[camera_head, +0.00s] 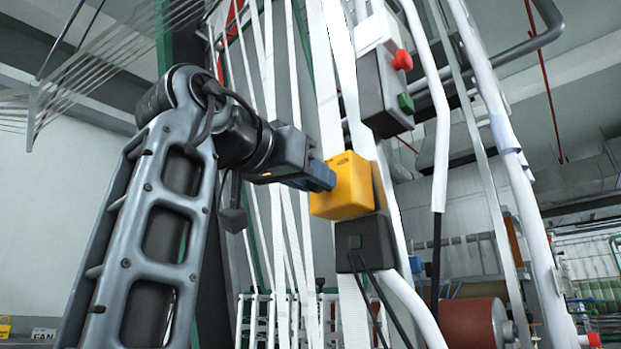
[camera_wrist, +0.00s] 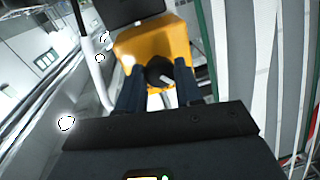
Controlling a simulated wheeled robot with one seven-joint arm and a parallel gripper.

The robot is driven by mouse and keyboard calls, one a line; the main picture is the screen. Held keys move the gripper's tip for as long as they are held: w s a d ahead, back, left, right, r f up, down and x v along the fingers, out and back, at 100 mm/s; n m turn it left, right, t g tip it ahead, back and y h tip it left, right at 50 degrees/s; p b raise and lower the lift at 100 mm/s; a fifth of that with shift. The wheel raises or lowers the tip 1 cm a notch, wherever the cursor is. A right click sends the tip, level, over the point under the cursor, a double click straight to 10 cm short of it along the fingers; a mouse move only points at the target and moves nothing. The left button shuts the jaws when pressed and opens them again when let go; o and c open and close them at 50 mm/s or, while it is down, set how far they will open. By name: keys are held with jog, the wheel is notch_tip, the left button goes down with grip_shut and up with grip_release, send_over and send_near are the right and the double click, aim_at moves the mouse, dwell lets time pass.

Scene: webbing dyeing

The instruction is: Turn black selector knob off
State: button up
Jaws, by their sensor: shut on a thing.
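The yellow control box (camera_head: 348,187) is mounted on the machine frame near the middle of the head view. It fills the upper middle of the wrist view (camera_wrist: 152,42). The black selector knob (camera_wrist: 158,68) is on the box's face, between my fingers; a pale mark shows near it. In the head view the knob is hidden by my gripper (camera_head: 322,176), which reaches the box's left face. In the wrist view my gripper (camera_wrist: 160,84) has its two dark fingers on either side of the knob, shut on it. The knob's exact angle is hard to tell.
A grey box (camera_head: 384,85) with red and green buttons is above the yellow box. A black box (camera_head: 364,243) with cables is just below it. White webbing strips (camera_head: 290,230) hang close to my arm, and white pipes (camera_head: 437,110) stand to the right.

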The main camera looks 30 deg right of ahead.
jog(key=shift+f+m+h+b, duration=0.1)
jog(key=shift+m+h+b, duration=0.3)
jog(key=shift+m, duration=1.5)
jog(key=shift+m+h+b, duration=0.1)
jog(key=shift+m+b, duration=0.55)
jog(key=shift+m, duration=1.55)
jog(key=o, duration=1)
jog(key=shift+o, duration=0.2)
jog(key=b+v, duration=0.1)
jog(key=v, duration=0.6)
jog(key=shift+a, duration=0.4)
jog(key=shift+s, duration=0.1)
